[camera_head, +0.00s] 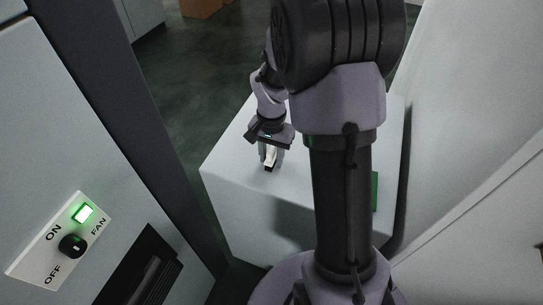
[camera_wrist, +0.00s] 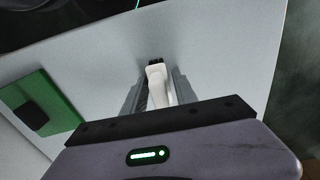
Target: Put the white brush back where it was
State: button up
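The white brush (camera_head: 271,156) is at my gripper over the pale box-shaped table (camera_head: 230,165), left of my arm's thick links in the head view. In the wrist view the brush (camera_wrist: 158,84) has a white handle and a dark tip pointing away from me. My gripper (camera_wrist: 160,90) has one finger close against each side of the handle and looks shut on it. In the head view the gripper (camera_head: 270,155) points down, and I cannot tell whether the brush touches the table top.
A green mat (camera_wrist: 45,106) with a dark block (camera_wrist: 32,116) lies on the left in the wrist view. A fan switch panel (camera_head: 62,243) with a lit green lamp is at left. Walls flank the table; its top around the brush is clear.

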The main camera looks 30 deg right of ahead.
aim_at(271, 149)
jog(key=shift+o, duration=0.6)
jog(key=shift+r, duration=0.1)
notch_tip(271, 149, up, 12)
jog(key=p, duration=0.4)
jog(key=shift+r+p, duration=0.15)
jog(key=shift+p, duration=0.15)
jog(key=s+a+r+n+t+y, duration=0.1)
jog(key=s+a+r+n+t, duration=0.2)
jog(key=s+a+r, duration=0.3)
jog(key=s+a+r+n+t+y, duration=0.1)
jog(key=s+a+r+n+t, duration=0.1)
jog(key=s+a+r, duration=0.4)
jog(key=s+a+n, duration=0.1)
jog(key=s+a, duration=0.3)
jog(key=s, duration=0.1)
jog(key=shift+a+r+t, duration=0.15)
jog(key=shift+r+t, duration=0.1)
jog(key=shift+t, duration=0.15)
jog(key=shift+s, duration=0.1)
